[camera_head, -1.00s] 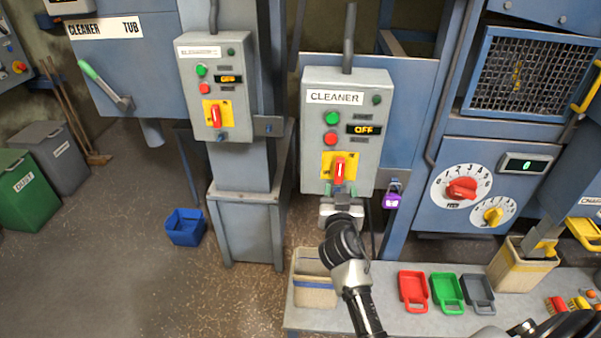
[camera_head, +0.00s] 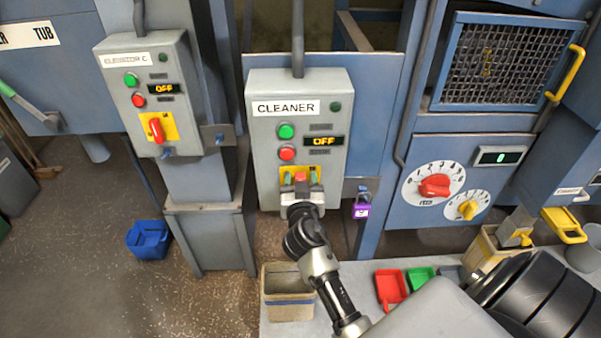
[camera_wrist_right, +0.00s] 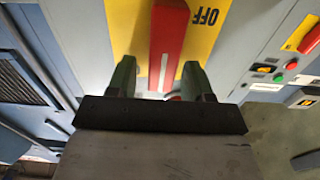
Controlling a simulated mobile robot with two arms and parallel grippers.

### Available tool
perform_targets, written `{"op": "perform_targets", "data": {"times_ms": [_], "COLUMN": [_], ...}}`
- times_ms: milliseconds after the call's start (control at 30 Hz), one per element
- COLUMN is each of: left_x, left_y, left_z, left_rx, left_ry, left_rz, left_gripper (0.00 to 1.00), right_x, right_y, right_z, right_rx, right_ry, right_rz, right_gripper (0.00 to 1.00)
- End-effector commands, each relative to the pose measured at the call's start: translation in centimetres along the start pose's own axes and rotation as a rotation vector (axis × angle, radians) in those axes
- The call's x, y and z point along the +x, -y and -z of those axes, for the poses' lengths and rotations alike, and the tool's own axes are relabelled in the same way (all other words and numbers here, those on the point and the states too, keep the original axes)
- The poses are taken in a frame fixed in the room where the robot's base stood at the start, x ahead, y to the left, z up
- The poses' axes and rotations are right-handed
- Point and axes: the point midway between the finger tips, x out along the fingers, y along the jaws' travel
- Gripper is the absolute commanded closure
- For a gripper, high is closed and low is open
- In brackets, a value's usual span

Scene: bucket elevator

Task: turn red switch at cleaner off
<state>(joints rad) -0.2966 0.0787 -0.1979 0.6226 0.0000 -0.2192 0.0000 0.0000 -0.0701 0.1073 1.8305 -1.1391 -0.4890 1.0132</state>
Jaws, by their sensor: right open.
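The grey cleaner box (camera_head: 262,155) hangs in the middle of the head view, and its display (camera_head: 323,141) reads OFF. Its red switch (camera_head: 301,177) on the yellow plate is mostly hidden behind my right gripper (camera_head: 300,183). In the right wrist view the red switch (camera_wrist_right: 167,40) is a long bar on the yellow plate (camera_wrist_right: 205,40), beside the word OFF. My right gripper (camera_wrist_right: 158,78) is open, its green fingertips on either side of the bar's near end. I cannot tell whether they touch it. My left gripper is not in view.
The elevator box (camera_head: 150,110) with its own red switch is to the left. A purple padlock (camera_head: 361,210) hangs right of the cleaner box. Below are a beige bin (camera_head: 288,300) and red (camera_head: 390,288) and green (camera_head: 419,279) scoops on the bench. A dial panel (camera_head: 470,150) is at right.

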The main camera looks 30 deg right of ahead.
Motion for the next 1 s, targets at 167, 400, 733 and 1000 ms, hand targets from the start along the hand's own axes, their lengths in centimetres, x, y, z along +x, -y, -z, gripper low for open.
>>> {"op": "perform_targets", "data": {"times_ms": [167, 400, 733, 1000], "left_x": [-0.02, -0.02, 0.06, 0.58], "left_y": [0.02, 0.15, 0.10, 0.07], "left_z": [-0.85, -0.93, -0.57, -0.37], "left_rx": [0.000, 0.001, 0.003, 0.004], "left_ry": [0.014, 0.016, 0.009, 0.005], "left_rz": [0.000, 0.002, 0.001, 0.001], "left_gripper": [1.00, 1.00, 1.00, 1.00], "right_x": [-0.02, -0.01, 0.01, 0.01], "right_y": [0.01, 0.00, 0.03, 0.35], "right_z": [-0.02, -0.02, -0.04, -0.12], "right_rx": [0.000, 0.000, -0.012, -0.118], "right_ry": [0.000, 0.000, 0.000, -0.001], "right_rz": [0.000, 0.000, 0.000, -0.001], "right_gripper": [0.49, 0.78, 0.98, 0.98]}}
